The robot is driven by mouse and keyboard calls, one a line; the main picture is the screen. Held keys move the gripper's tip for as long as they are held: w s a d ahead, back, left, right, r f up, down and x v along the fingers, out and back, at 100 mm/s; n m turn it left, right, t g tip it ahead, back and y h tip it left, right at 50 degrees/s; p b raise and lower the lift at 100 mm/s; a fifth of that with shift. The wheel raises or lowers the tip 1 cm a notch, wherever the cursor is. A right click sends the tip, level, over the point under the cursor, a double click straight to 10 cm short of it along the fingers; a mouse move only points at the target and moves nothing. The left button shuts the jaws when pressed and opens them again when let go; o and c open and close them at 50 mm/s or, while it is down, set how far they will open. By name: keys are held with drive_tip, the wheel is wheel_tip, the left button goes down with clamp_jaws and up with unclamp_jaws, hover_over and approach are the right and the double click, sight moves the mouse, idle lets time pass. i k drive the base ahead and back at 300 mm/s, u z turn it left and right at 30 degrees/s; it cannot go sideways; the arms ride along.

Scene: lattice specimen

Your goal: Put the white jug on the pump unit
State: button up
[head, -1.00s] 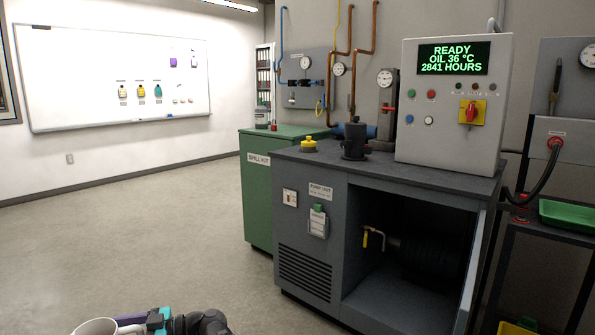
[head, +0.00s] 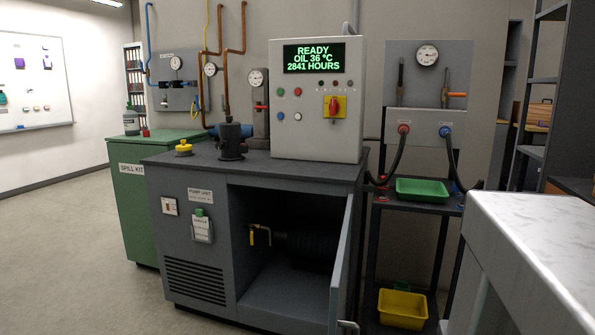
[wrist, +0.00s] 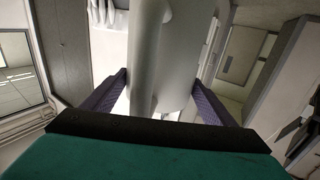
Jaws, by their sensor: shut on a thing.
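The pump unit (head: 195,258) is a dark grey cabinet with a flat top, at the centre of the head view. Neither my gripper nor the jug shows in the head view now.
On the pump unit's top stand a yellow-capped fitting (head: 184,149), a black fitting (head: 232,142) and a control box (head: 317,130). A green spill kit cabinet (head: 125,212) adjoins on the left. A white-topped counter (head: 540,235) is at right. Floor at lower left is clear.

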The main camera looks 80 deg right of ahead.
sight(277, 167)
drive_tip(key=z, duration=0.1)
drive_tip(key=i, duration=1.6)
drive_tip(key=z, duration=1.35)
